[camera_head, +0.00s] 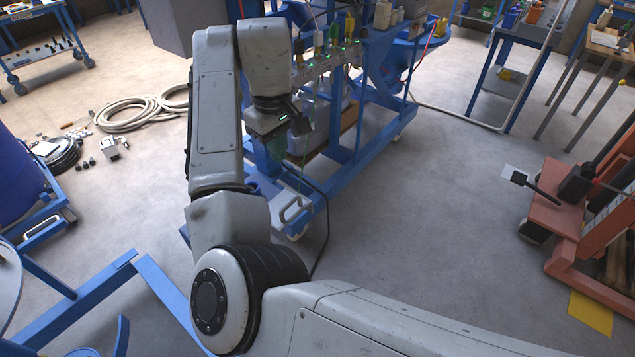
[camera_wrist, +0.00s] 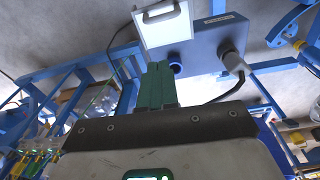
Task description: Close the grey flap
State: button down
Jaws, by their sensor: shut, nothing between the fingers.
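The light grey flap (camera_head: 291,211) with a bar handle is low on the blue frame in the head view, below my gripper. In the wrist view the flap (camera_wrist: 166,28) is a pale square at the top, beyond my fingertips. It sits at the edge of a blue box (camera_wrist: 208,42) and sticks out past that edge. My gripper (camera_head: 279,150) points downward in the head view. Its green fingers (camera_wrist: 158,68) are together and empty in the wrist view. They look apart from the flap, though the exact gap is unclear.
The blue wheeled frame (camera_head: 372,135) carries bottles and hoses close behind my gripper. A dark cable (camera_head: 326,215) hangs right of the flap. A grey plug (camera_wrist: 232,61) sticks out of the blue box. Open floor (camera_head: 420,240) lies to the right, before an orange machine (camera_head: 565,220).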

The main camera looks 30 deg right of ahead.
notch_tip(320, 180, up, 2)
jog(key=p, duration=0.3)
send_over(287, 211)
jog(key=shift+n+y, duration=0.3)
jog(key=f, duration=1.1)
jog(key=shift+w+a+f, duration=0.15)
jog(key=shift+w+f, duration=0.1)
jog(key=shift+f, duration=0.15)
jog(key=shift+s+f, duration=0.3)
jog(key=shift+f, duration=0.15)
jog(key=shift+f, duration=0.1)
